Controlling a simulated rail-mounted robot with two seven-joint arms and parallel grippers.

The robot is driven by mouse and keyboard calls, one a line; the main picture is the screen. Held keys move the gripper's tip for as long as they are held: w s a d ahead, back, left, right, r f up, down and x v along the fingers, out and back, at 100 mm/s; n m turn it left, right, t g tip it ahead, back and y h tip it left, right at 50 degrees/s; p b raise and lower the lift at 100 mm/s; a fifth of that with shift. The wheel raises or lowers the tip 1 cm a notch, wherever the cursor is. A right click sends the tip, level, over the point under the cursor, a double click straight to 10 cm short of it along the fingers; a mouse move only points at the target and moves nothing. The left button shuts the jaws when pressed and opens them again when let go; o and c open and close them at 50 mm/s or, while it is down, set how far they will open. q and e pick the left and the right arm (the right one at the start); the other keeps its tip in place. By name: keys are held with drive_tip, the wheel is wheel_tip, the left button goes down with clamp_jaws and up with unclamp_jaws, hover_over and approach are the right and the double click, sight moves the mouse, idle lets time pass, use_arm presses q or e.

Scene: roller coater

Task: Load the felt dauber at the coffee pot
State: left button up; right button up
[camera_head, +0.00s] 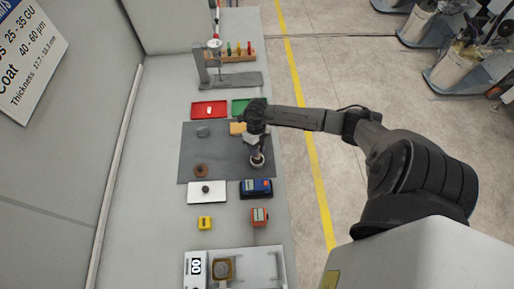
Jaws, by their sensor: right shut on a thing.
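My right gripper (256,146) reaches in from the right and points down over the right side of the dark grey mat (221,140). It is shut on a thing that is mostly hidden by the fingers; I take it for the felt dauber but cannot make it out. Directly below the fingertips is a small round pot (257,161) with a pale rim and dark inside, possibly the coffee pot. I cannot tell whether the held thing touches it. A brown round piece (201,171) sits at the mat's lower left. My left gripper is not in view.
Behind are a red tray (209,109), a green tray (239,106) and a metal stand (203,68). In front are a white plate (195,197), a blue device (256,189) and a scale (252,270). The mat's middle is clear.

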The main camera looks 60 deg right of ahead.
drive_tip(key=shift+f, duration=0.3)
idle(0.5)
drive_tip(key=shift+f+b, duration=0.25)
drive_tip(key=shift+b, duration=0.15)
idle(0.3)
drive_tip(key=shift+f, duration=0.1)
idle(0.7)
drive_tip(key=shift+r+p, duration=1.45)
drive_tip(key=shift+r, duration=0.35)
wheel_tip(320, 180, up, 2)
drive_tip(key=shift+r+p, duration=0.25)
drive_tip(key=shift+p, duration=0.75)
drive_tip(key=shift+r+p, duration=0.35)
drive_tip(key=shift+r, duration=0.2)
